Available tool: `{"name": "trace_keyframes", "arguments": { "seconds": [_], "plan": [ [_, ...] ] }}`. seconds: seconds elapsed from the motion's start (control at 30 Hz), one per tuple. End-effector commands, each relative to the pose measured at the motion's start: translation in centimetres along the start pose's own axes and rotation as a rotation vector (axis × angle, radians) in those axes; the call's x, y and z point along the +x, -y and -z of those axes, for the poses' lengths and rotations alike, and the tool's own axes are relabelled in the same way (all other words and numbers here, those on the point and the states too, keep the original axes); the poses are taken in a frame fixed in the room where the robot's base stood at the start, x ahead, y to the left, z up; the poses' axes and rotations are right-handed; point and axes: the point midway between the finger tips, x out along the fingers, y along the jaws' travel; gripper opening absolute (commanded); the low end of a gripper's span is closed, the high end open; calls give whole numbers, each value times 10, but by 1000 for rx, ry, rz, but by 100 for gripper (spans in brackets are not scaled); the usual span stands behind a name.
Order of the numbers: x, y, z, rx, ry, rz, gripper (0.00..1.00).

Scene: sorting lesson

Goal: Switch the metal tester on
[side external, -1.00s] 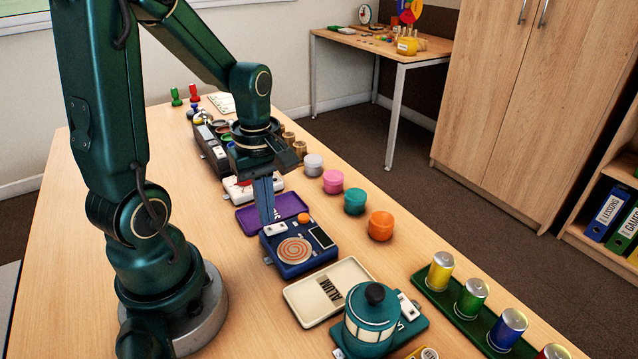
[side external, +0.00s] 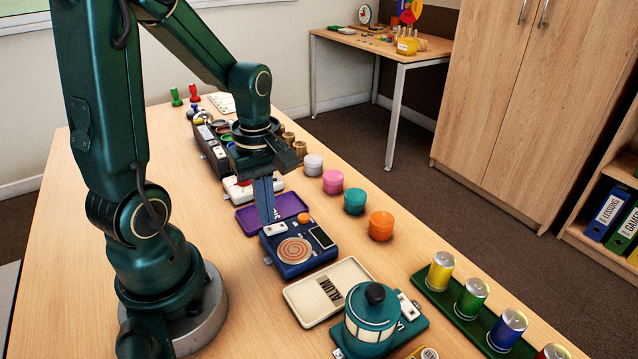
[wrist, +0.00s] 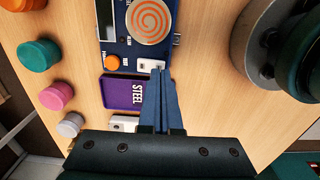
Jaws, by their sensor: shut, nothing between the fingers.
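The metal tester is a dark blue box (side external: 290,271) with an orange spiral disc (side external: 294,250), a dark display (side external: 321,237), an orange knob (side external: 303,218) and a white switch plate (side external: 274,229). In the wrist view the tester (wrist: 124,58) is at the top, with its switch plate (wrist: 150,66) just beyond my fingertips. My gripper (side external: 266,221) is shut and empty, pointing down with its tips at the switch plate; it also shows in the wrist view (wrist: 158,72). The tips hide part of the plate, and I cannot tell whether they touch the switch or which way it is set.
A purple STEEL tray (side external: 250,222) lies behind the tester and a cream tray (side external: 301,300) in front. A teal lantern-like device (side external: 368,325) stands nearer the camera. Several coloured round pots, including an orange one (side external: 381,226), line the right side. Bare table lies between.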

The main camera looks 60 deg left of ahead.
Motion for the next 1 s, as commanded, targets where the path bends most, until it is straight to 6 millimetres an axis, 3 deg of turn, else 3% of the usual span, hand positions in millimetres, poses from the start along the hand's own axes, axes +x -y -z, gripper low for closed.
{"name": "trace_keyframes", "arguments": {
  "seconds": [1.0],
  "plan": [
    [13,0,0,0,1,1,0]
  ]
}}
